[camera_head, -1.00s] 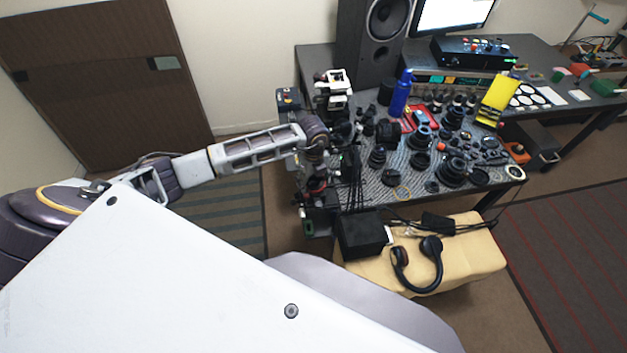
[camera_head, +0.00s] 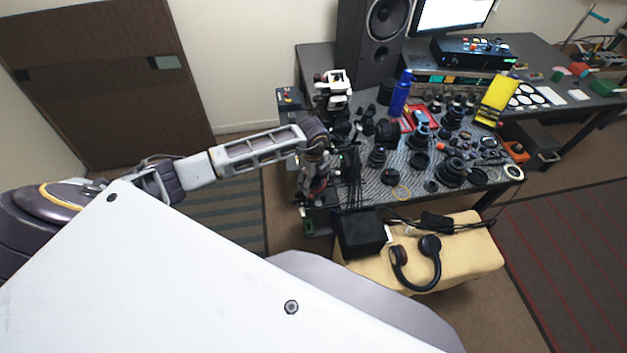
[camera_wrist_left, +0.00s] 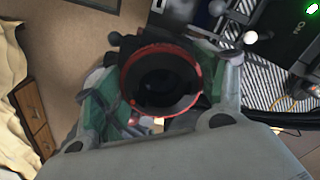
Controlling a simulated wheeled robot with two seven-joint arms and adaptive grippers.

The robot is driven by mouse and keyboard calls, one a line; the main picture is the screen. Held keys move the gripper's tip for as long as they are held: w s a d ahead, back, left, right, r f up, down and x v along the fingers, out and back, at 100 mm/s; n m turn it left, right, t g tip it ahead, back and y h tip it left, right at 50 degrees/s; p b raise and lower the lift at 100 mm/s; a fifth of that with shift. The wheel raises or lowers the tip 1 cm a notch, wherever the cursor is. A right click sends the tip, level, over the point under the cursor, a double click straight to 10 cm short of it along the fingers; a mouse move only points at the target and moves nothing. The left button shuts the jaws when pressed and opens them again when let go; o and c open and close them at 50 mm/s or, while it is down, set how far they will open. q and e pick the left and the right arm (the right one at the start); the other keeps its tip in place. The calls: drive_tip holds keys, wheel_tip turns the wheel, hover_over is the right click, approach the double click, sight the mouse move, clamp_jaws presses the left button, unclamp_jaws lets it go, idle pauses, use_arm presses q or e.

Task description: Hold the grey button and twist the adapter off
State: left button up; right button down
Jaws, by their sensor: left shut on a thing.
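In the left wrist view a round black piece with a red-orange ring (camera_wrist_left: 127,88), which looks like the adapter, sits between the two green-padded fingers of my left gripper (camera_wrist_left: 160,82). The gripper is shut on it, one finger on each side. Its dark round opening faces the wrist camera. In the head view my left gripper (camera_head: 312,192) hangs at the left edge of the dark table, small and partly lost among dark gear. I cannot make out the grey button. My right gripper is not in view.
The dark table (camera_head: 370,203) is crowded with several black lens parts, a blue bottle (camera_head: 400,94) and a yellow stand (camera_head: 495,100). A speaker (camera_head: 368,55) stands behind. A cream-covered seat (camera_head: 470,240) with headphones (camera_head: 432,265) and a black box (camera_head: 361,236) is in front.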

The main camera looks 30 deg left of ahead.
sight(313, 182)
use_arm(q)
drive_tip(key=shift+r, duration=0.2)
idle(0.3)
drive_tip(key=shift+r+p, duration=0.7)
drive_tip(key=shift+r, duration=0.1)
idle(0.5)
drive_tip(key=shift+r, duration=0.1)
idle(0.5)
drive_tip(key=shift+r+p, duration=0.95)
drive_tip(key=shift+r, duration=1.45)
